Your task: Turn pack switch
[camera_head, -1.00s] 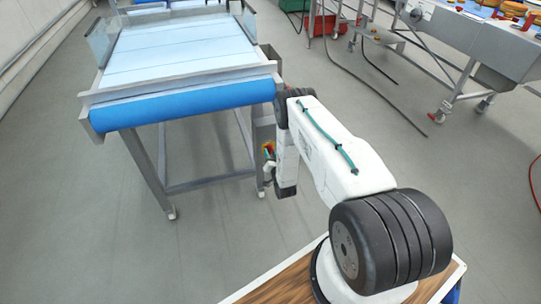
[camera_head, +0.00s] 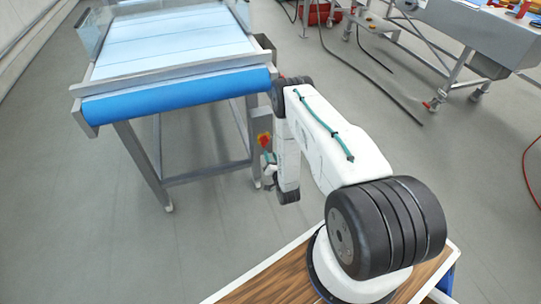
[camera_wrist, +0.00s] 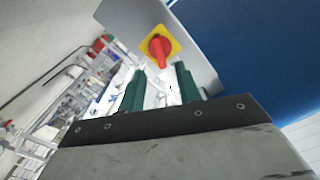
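The pack switch (camera_wrist: 159,49) is a red rotary knob on a yellow plate, fixed to a grey metal panel in the upper middle of the wrist view. It also shows small in the head view (camera_head: 264,140), at the side of the conveyor's near right leg. My gripper (camera_wrist: 161,82) has two green fingers, spread apart with a gap between them and nothing held. The switch lies beyond the fingertips, roughly in line with the gap, and is not between them.
The blue-belted conveyor (camera_head: 180,92) stands just left of my arm. Its steel leg (camera_head: 143,165) reaches the floor. Another metal machine (camera_head: 478,38) stands at the upper right. Black cables and a red hose (camera_head: 527,165) lie on the floor. Open floor lies between.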

